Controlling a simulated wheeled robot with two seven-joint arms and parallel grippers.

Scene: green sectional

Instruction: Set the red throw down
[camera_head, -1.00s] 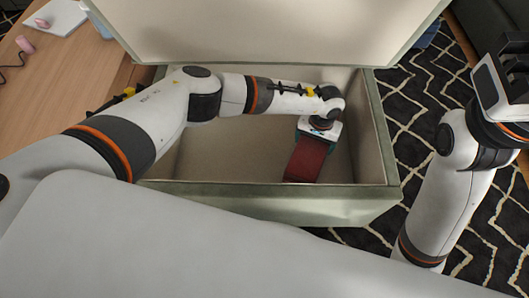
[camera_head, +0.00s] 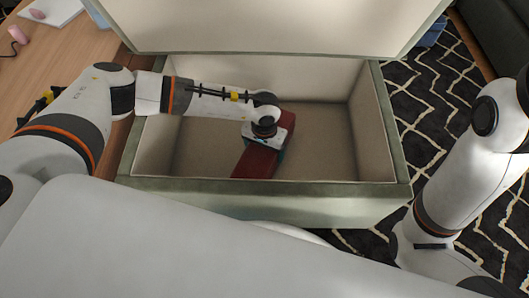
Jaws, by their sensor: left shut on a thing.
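The red throw (camera_head: 256,163) is a folded dark red bundle inside the open green storage box (camera_head: 300,194), near its front wall. My left gripper (camera_head: 266,146) reaches down into the box and is shut on the throw. Its fingers are mostly hidden by the wrist and the throw. I cannot tell whether the throw touches the box floor. My right arm stands at the right edge outside the box, and its gripper is out of view.
The box's raised lid (camera_head: 270,25) stands along the back. A wooden table (camera_head: 60,65) is at the left. A black and white patterned rug (camera_head: 445,95) lies at the right. The right part of the box floor (camera_head: 325,145) is bare.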

